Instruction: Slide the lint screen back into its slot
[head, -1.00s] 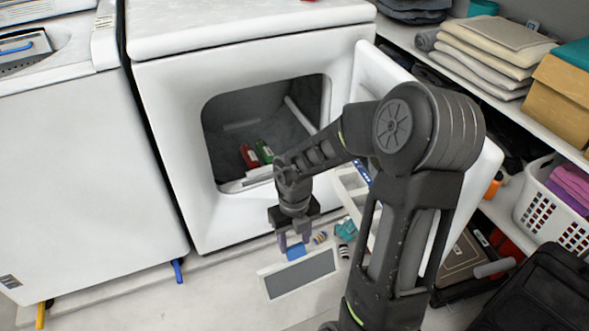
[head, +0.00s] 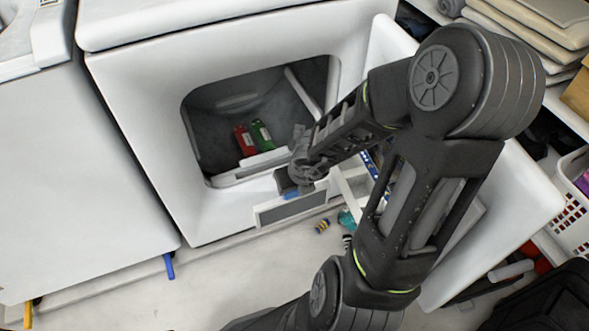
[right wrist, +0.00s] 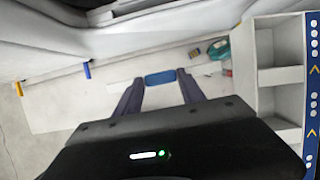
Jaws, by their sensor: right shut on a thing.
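The lint screen (head: 293,207) is a flat white-framed panel with a grey mesh and a blue handle (right wrist: 160,79). My right gripper (right wrist: 160,84) is shut on the blue handle and holds the screen in front of the dryer's lower front, just below the opening. The dryer (head: 140,130) is white with its round-cornered opening facing me. A pale ledge (head: 245,170) runs along the bottom lip of the opening; the slot itself is not clearly visible, partly behind my gripper and arm. My left gripper is not in view.
A red item (head: 244,140) and a green item (head: 262,134) lie inside the drum. The open dryer door (head: 525,190) is at the right. A white compartment rack (right wrist: 279,76) stands beside my right gripper. Small striped items (head: 322,226) lie on the floor.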

